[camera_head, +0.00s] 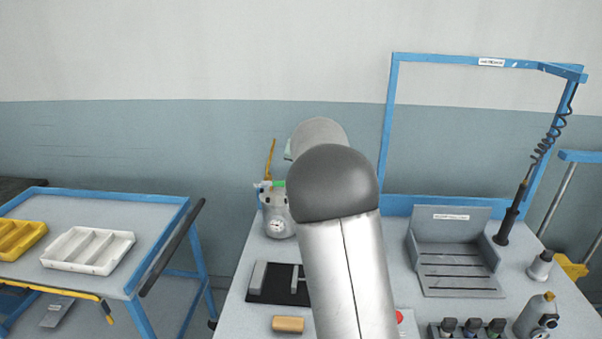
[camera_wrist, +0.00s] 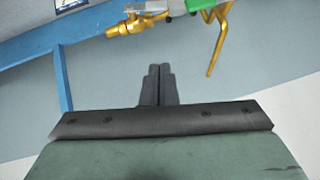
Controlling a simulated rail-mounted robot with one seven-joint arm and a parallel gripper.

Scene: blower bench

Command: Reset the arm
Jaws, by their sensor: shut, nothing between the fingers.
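My gripper (camera_wrist: 159,70) shows in the wrist view with its two dark fingers together. It is shut and empty, with blue-grey wall and floor tones behind it. In the head view my arm rises across the middle of the picture and hides my gripper. A brass fitting (camera_wrist: 128,42) and a bent yellow tube (camera_wrist: 218,42) lie beyond the fingertips in the wrist view, apart from them.
The workbench (camera_head: 243,318) carries a canister with a gauge (camera_head: 277,222), a black mat (camera_head: 264,296), a wooden block (camera_head: 288,324), a grey slotted station (camera_head: 455,262) and several small bottles. A blue frame (camera_head: 393,120) stands behind. A side table (camera_head: 130,205) holds a white tray (camera_head: 88,267).

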